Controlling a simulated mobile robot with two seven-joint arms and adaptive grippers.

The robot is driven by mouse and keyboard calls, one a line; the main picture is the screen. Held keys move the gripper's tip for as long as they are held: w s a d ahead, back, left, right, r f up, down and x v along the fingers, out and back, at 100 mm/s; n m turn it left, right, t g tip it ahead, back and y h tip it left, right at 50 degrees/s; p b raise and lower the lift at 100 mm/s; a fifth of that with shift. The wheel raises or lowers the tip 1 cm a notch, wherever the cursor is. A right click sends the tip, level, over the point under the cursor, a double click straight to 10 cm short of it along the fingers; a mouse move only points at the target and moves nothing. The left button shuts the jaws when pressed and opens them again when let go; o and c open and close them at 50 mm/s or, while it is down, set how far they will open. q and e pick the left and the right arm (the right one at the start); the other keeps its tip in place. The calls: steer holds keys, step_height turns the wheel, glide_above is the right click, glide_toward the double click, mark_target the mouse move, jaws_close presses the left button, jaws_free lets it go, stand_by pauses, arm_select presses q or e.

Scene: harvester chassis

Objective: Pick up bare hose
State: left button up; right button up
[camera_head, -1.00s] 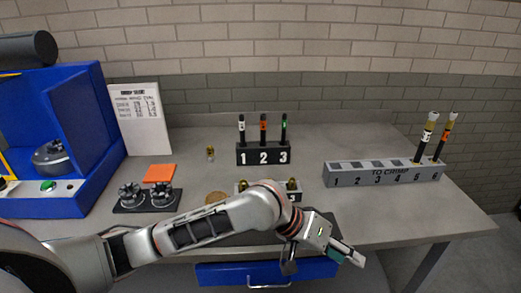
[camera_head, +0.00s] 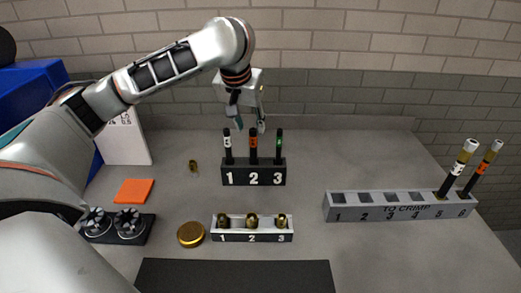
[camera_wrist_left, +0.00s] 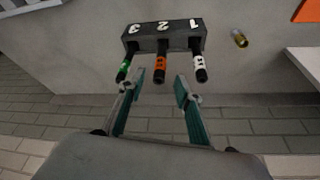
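Three bare black hoses stand upright in the black rack (camera_head: 252,172) numbered 1 to 3. The hose in slot 1 has a white label (camera_head: 228,147), slot 2 an orange one (camera_head: 253,145) and slot 3 a green one (camera_head: 279,147). My left gripper (camera_head: 250,126) is open and empty at the tops of the hoses, over slot 2. In the left wrist view its fingers (camera_wrist_left: 160,78) lie either side of the orange-labelled hose (camera_wrist_left: 160,64), with gaps on both sides. I cannot tell how far the fingertips overlap its top. My right gripper is not in view.
A grey "TO CRIMP" rack (camera_head: 400,207) at right holds two fitted hoses in slots 5 and 6. A small rack of brass fittings (camera_head: 252,237) sits in front. A loose brass fitting (camera_head: 193,166), orange square (camera_head: 134,191) and brass disc (camera_head: 191,235) lie at left.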

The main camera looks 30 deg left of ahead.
mark_target(252, 132)
arm_select(q)
steer(key=shift+f, duration=0.75)
steer(key=shift+w+x, duration=0.2)
steer(key=shift+x, duration=1.2)
steer(key=shift+w+x, duration=0.2)
steer(key=shift+x, duration=1.2)
steer(key=shift+a+r, duration=0.1)
steer(key=shift+r, duration=0.1)
jaws_close()
